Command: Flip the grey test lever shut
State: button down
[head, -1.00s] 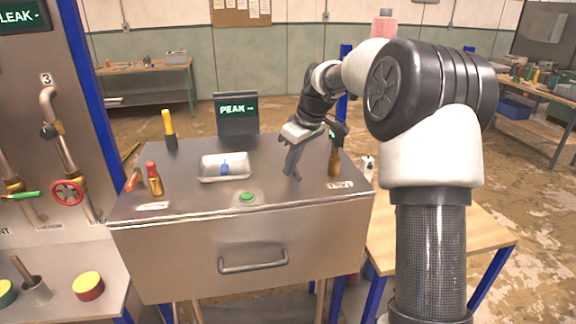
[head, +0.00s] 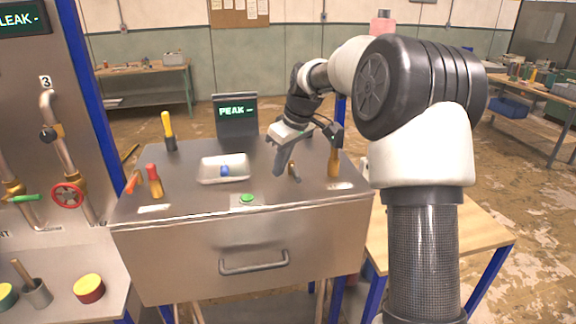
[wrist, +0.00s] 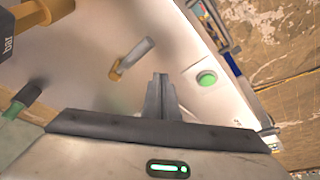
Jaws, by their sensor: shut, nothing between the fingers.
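The grey test lever shows in the wrist view as a grey handle (wrist: 138,52) on a small brass pivot (wrist: 117,74). It slants up and away from the pivot. In the head view the lever (head: 293,171) is small and partly behind my gripper, on the metal bench top. My gripper (head: 279,171) is shut and empty, pointing down just left of the lever. In the wrist view my shut fingertips (wrist: 160,78) are beside the lever, with a visible gap between them. I cannot tell their exact height above the bench.
A green button (head: 247,198) is near the front edge. A metal tray (head: 210,180) holds a blue object. A brass post (head: 334,163) stands right of the lever. A PEAK display (head: 237,115) is at the back. Red-handled (head: 154,181) and yellow-handled (head: 168,131) tools stand left.

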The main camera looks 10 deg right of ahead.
notch_tip(320, 180, up, 10)
jog(key=d, duration=0.2)
jog(key=shift+d+f, duration=0.2)
jog(key=shift+f, duration=0.05)
jog(key=shift+w, duration=0.1)
jog(key=s+a+r+m+t+h, duration=0.1)
jog(key=s+a+r+m, duration=0.1)
jog(key=s, duration=0.7)
jog(key=s+a+r+m+h, duration=0.1)
jog(key=s+r, duration=0.1)
jog(key=s, duration=0.6)
jog(key=s+f+m, duration=0.2)
jog(key=s+f, duration=0.2)
jog(key=s, duration=0.6)
jog(key=s+f+m+t, duration=0.1)
jog(key=s+f, duration=0.3)
jog(key=s, duration=0.5)
jog(key=shift+s+d+m, duration=0.25)
jog(key=shift+s+m, duration=0.1)
jog(key=shift+m, duration=0.45)
